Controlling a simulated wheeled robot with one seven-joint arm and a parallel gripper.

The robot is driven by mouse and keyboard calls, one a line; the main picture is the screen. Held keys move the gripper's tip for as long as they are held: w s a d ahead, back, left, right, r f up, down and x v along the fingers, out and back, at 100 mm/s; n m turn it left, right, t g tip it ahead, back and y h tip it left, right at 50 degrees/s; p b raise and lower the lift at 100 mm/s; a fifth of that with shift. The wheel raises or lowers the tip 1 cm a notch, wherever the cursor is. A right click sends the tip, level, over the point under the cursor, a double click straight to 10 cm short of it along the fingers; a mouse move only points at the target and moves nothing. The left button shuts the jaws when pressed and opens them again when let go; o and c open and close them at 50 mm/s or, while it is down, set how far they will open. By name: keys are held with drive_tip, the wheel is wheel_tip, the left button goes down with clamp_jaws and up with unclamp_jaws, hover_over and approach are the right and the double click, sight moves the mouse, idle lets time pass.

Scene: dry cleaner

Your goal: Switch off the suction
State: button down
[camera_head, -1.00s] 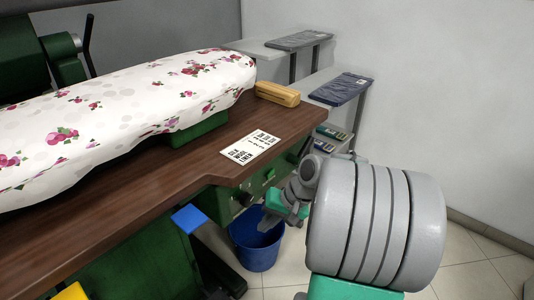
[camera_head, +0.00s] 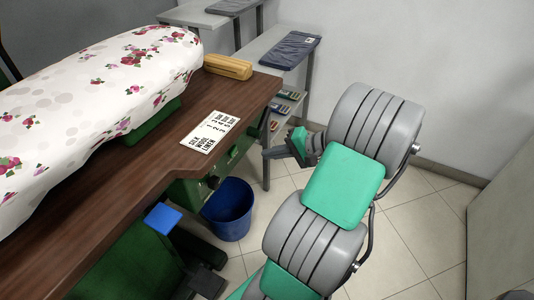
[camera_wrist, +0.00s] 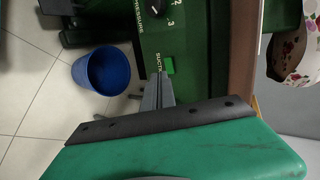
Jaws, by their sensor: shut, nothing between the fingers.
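The suction switch (camera_wrist: 168,66) is a small bright green rocker beside the lettering "SUCTION" on the dark green control panel (camera_wrist: 190,40), in the wrist view. I cannot tell its rocker position. My gripper (camera_wrist: 158,88) is shut and empty, its fingertips just beside the switch in that picture; whether they touch the panel is unclear. In the head view my gripper (camera_head: 268,154) is to the right of the green panel (camera_head: 232,160) under the board's front edge. The switch cannot be made out in that view.
A black knob (camera_wrist: 155,6) with numbers sits on the same panel. A blue bucket (camera_head: 229,212) stands on the floor below. The brown tabletop (camera_head: 120,160) carries a padded floral board (camera_head: 90,90) and a printed card (camera_head: 210,132). Tiled floor lies open at right.

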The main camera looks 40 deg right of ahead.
sight(232, 156)
drive_tip(key=b+x, duration=0.1)
drive_tip(key=x, duration=0.2)
drive_tip(key=r+b+x, duration=0.1)
drive_tip(key=x, duration=0.3)
drive_tip(key=w+b+x, duration=0.1)
drive_tip(key=x, duration=0.2)
drive_tip(key=shift+w+a+r, duration=0.1)
drive_tip(key=shift+a+r, duration=0.15)
drive_tip(key=shift+a, duration=0.1)
